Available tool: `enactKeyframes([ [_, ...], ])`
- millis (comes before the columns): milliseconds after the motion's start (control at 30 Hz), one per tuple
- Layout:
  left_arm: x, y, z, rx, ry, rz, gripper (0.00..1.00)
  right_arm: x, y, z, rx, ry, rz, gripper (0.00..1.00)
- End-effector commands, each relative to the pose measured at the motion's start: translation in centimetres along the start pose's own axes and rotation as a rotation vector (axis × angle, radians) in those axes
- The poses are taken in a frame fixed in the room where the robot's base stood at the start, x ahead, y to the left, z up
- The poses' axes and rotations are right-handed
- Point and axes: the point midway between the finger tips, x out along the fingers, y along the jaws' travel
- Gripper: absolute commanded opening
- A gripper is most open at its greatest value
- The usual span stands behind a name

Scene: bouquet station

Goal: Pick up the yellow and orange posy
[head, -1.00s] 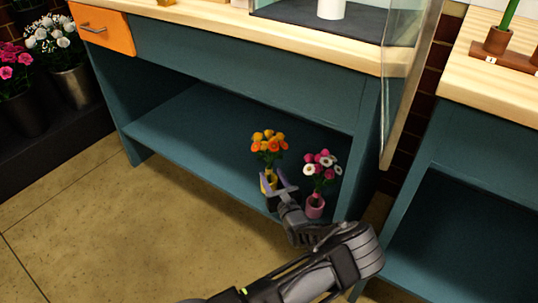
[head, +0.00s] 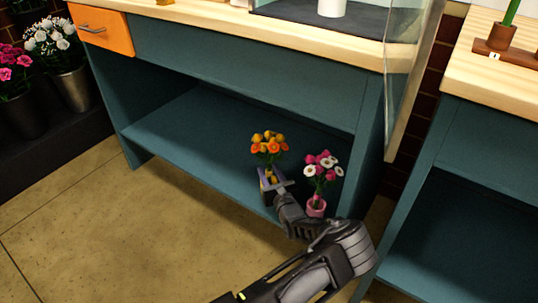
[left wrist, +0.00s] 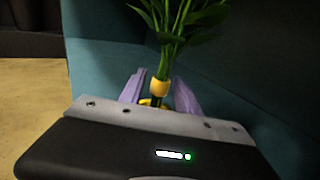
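The yellow and orange posy (head: 268,146) stands upright on the lower shelf, its flowers above a yellow holder. In the left wrist view its green leaves rise at the top and its yellow holder (left wrist: 159,88) shows between the fingers. My left gripper (head: 273,178) is at the holder, below the flowers, with one purple finger on each side. In the left wrist view the fingers of my left gripper (left wrist: 158,82) look spread, with a gap beside the holder. The holder's lower part is mostly hidden by the gripper. My right gripper is not in view.
A pink and white posy in a pink pot (head: 316,207) stands close to the right of my left gripper. The teal shelf (head: 190,130) is clear to the left. The wooden worktop (head: 230,25) hangs above, and the bench's side panel (head: 366,150) bounds the right.

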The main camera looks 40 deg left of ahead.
Motion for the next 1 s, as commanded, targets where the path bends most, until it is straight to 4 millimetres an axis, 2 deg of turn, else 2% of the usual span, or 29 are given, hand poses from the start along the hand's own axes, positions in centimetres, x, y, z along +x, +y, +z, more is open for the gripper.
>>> enactKeyframes([
  [33, -0.01, 0.0, -0.01, 0.0, 0.0, 0.0, 0.34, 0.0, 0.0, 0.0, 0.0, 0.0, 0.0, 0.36],
  [467, 0.0, 0.0, 0.0, 0.0, 0.0, 0.0, 0.0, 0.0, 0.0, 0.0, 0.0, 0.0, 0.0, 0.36],
  [1000, 0.02, -0.03, 0.09, -0.001, -0.002, 0.0, 0.0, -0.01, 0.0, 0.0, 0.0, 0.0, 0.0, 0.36],
])
